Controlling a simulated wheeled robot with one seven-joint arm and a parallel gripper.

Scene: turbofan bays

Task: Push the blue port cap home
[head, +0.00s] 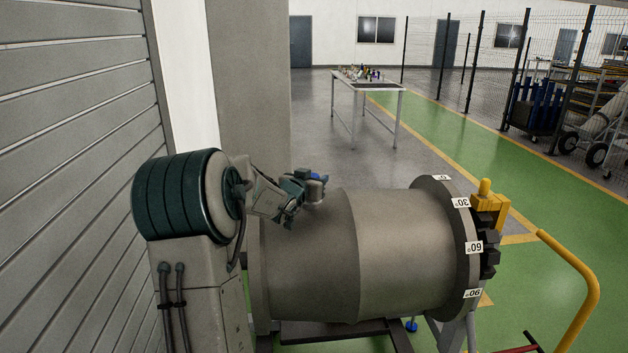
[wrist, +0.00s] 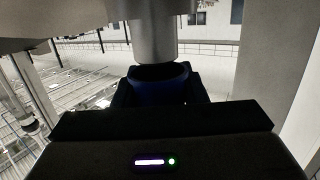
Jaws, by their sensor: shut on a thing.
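The blue port cap (wrist: 160,87) is held between the dark fingers of my gripper (wrist: 158,98) in the wrist view. Its open dark mouth faces a grey cylindrical port (wrist: 153,42). The port's end is at the cap's rim; I cannot tell how far it goes in. In the head view, my gripper (head: 308,184) is at the upper left of the large grey engine casing (head: 375,240), beside the short grey port (head: 316,187). A bit of the blue cap (head: 318,177) shows there, mostly hidden by the fingers.
A grey slatted wall (head: 75,180) stands close on the left. The casing's right flange (head: 452,240) carries degree labels and a yellow fixture (head: 488,205). A yellow rail (head: 580,290) is at the lower right. A table (head: 368,86) with small items stands far behind, with open floor between.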

